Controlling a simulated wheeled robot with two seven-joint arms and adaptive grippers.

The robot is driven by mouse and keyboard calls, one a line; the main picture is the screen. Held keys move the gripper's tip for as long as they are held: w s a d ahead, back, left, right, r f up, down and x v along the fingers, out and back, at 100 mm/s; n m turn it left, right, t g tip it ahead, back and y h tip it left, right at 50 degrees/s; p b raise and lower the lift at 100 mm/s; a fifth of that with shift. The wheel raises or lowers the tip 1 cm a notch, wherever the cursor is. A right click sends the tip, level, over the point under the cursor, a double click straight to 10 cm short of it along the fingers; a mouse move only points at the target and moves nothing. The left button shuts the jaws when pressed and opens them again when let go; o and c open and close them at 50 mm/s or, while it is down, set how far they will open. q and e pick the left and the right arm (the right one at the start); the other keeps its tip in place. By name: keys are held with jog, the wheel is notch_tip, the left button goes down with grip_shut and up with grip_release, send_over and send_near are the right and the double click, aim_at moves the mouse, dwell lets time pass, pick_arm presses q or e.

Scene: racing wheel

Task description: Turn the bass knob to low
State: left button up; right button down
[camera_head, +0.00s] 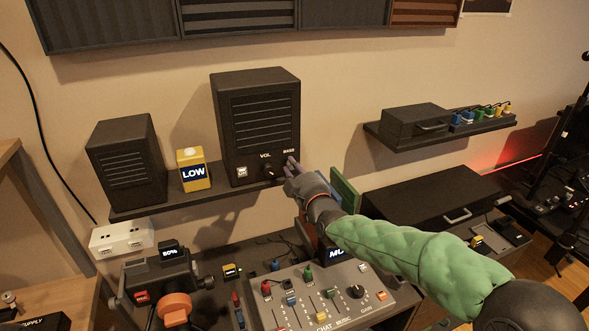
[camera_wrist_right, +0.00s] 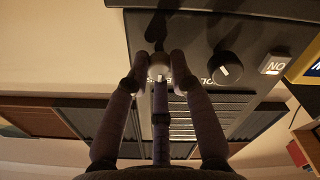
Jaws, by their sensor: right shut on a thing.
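The black speaker (camera_head: 257,105) stands on the wall shelf with a VOL knob (camera_head: 270,171) and a BASS label low on its front. My right gripper (camera_head: 291,168) reaches the BASS spot from the right and covers the knob there in the head view. In the right wrist view the bass knob (camera_wrist_right: 158,70) sits between the fingertips of my right gripper (camera_wrist_right: 162,62), which are shut on it. The pointer of the bass knob is hard to read. The VOL knob (camera_wrist_right: 226,68) is beside it, free of the fingers. My left gripper is not in view.
A yellow block marked LOW (camera_head: 193,171) and a smaller speaker (camera_head: 127,160) stand left on the same shelf (camera_head: 150,207). Below is a mixer (camera_head: 325,297) with sliders and knobs. Another shelf (camera_head: 440,130) holds a black box at right.

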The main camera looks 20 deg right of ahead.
jog(key=shift+r, duration=0.35)
jog(key=c, duration=1.1)
grip_release()
jog(key=shift+f, duration=0.15)
jog(key=shift+f, duration=0.1)
jog(key=shift+s, duration=0.1)
jog(key=s, duration=1.1)
jog(key=shift+s+a, duration=0.35)
